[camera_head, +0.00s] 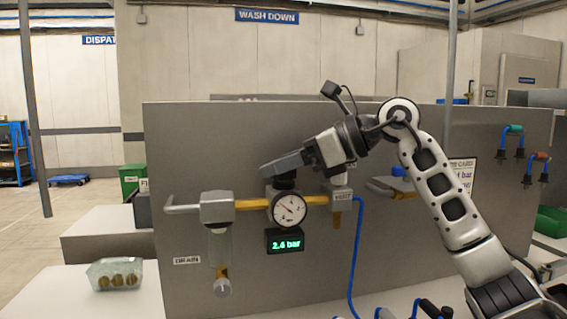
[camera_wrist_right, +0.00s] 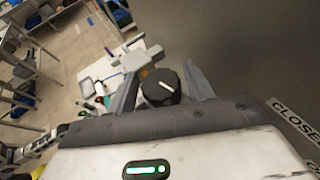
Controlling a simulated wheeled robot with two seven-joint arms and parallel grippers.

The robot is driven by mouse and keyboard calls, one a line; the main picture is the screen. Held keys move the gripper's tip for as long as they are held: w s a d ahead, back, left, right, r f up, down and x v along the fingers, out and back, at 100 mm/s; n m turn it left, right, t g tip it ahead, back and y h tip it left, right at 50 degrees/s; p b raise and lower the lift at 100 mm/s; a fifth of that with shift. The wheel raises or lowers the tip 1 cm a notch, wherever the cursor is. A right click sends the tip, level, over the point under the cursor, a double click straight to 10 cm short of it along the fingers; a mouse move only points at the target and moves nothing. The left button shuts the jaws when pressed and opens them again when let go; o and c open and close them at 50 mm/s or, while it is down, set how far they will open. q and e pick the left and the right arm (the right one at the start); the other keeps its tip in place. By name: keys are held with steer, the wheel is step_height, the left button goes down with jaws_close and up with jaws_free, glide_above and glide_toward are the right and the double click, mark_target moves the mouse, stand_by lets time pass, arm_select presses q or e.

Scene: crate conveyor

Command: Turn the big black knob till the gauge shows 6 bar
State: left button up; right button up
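The big black knob (camera_head: 285,181) sits above the round gauge (camera_head: 289,208) on the grey panel. The dial has a white face, and the green display (camera_head: 285,241) below it seems to read 2.4 bar. My right gripper (camera_head: 275,168) is at the knob's top and hides part of it. In the right wrist view, the knob (camera_wrist_right: 160,88) with its white mark lies between the two spread fingers (camera_wrist_right: 160,82). A narrow gap seems to show beside it, so the fingers look open around it. My left gripper is out of view.
A yellow pipe (camera_head: 250,204) joins the gauge to a grey block (camera_head: 217,207) with a clear bowl below. A blue hose (camera_head: 355,260) hangs to the right. My right arm partly covers a card (camera_head: 468,172).

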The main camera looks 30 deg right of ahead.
steer(key=c, duration=0.6)
